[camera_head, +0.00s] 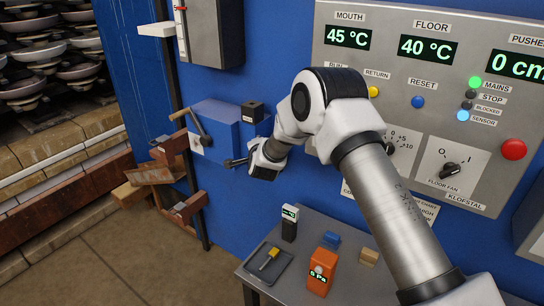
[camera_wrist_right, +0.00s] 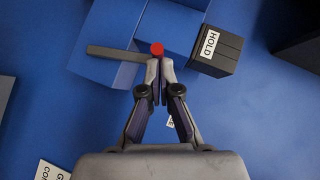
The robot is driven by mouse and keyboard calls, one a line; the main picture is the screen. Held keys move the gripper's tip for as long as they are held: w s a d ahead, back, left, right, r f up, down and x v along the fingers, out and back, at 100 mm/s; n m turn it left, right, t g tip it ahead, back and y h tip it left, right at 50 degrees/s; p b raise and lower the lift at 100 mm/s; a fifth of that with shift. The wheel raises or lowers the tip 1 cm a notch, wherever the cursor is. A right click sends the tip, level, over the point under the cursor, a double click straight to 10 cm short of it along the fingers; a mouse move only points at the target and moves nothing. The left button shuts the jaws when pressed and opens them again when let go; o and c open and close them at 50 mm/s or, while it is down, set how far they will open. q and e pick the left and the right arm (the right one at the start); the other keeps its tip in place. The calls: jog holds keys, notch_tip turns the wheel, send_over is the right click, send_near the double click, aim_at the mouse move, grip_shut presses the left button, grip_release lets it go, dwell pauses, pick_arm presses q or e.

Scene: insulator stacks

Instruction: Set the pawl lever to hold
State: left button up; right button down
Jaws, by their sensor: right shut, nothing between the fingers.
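In the right wrist view, a grey bar (camera_wrist_right: 115,53) with a red round end (camera_wrist_right: 157,48) lies across the blue box (camera_wrist_right: 170,35); I take it to be the pawl lever. A black block (camera_wrist_right: 217,50) labelled HOLD is to the right of the red end, with a gap between. My right gripper (camera_wrist_right: 159,62) is shut and empty, its tips just below the red end; touching or apart I cannot tell. The left gripper is out of view.
A crank with a brown handle (camera_head: 178,115) is on the box's left. A control panel (camera_head: 330,50) is to the right, partly behind my right arm. Below, a grey table (camera_head: 300,222) holds an orange meter (camera_head: 321,271) and a tray (camera_head: 284,271). Brick shelving (camera_head: 60,150) is at left.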

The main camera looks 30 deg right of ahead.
jog(key=shift+w+a+f+b, duration=0.1)
jog(key=shift+w+a+b, duration=0.15)
jog(key=shift+w+b, duration=0.3)
jog(key=shift+w+a+f+b, duration=0.1)
jog(key=shift+w+a+b, duration=0.1)
jog(key=shift+w+b, duration=0.35)
jog(key=shift+w+r, duration=0.1)
jog(key=shift+r, duration=0.1)
jog(key=shift+r, duration=0.15)
